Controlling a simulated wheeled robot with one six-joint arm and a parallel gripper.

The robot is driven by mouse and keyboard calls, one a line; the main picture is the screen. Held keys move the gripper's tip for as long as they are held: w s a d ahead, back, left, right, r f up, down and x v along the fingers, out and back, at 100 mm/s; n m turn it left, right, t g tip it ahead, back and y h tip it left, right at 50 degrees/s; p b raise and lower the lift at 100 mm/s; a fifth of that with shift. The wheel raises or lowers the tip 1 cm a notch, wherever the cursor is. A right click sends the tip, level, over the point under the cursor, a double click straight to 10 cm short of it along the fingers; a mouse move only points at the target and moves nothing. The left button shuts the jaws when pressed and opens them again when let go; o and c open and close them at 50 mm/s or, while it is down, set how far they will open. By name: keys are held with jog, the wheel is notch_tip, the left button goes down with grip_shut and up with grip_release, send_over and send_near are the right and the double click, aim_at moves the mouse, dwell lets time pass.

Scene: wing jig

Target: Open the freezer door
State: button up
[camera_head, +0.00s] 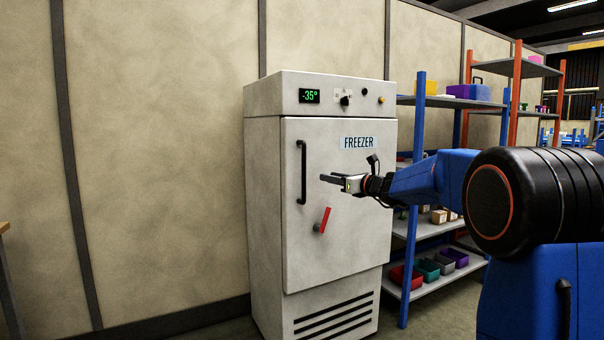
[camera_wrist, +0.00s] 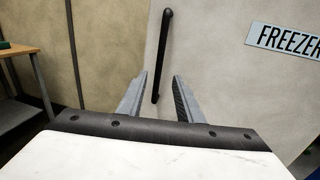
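The white freezer (camera_head: 263,190) stands against the wall, with a "FREEZER" label and a display reading -35°. Its door (camera_head: 340,240) is shut. A black vertical bar handle (camera_head: 302,172) is on the door's left side, and a red lever (camera_head: 325,220) sits below it, tilted. My gripper (camera_head: 328,179) is in front of the door, right of the handle in the head view. In the wrist view my gripper (camera_wrist: 158,85) is open and empty, its two fingers apart. The handle (camera_wrist: 161,55) shows between and beyond the fingertips, not visibly touched. The red lever is out of the wrist view.
A blue shelf rack (camera_head: 415,200) with bins and boxes stands right of the freezer, behind my arm. An orange rack (camera_head: 515,85) is further back. The floor and wall left of the freezer look clear, except for a table (camera_wrist: 22,85) at the far left.

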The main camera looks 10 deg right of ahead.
aim_at(305, 172)
jog(key=x, duration=1.5)
jog(key=shift+w+a+f, duration=0.15)
jog(key=shift+w, duration=0.1)
grip_shut()
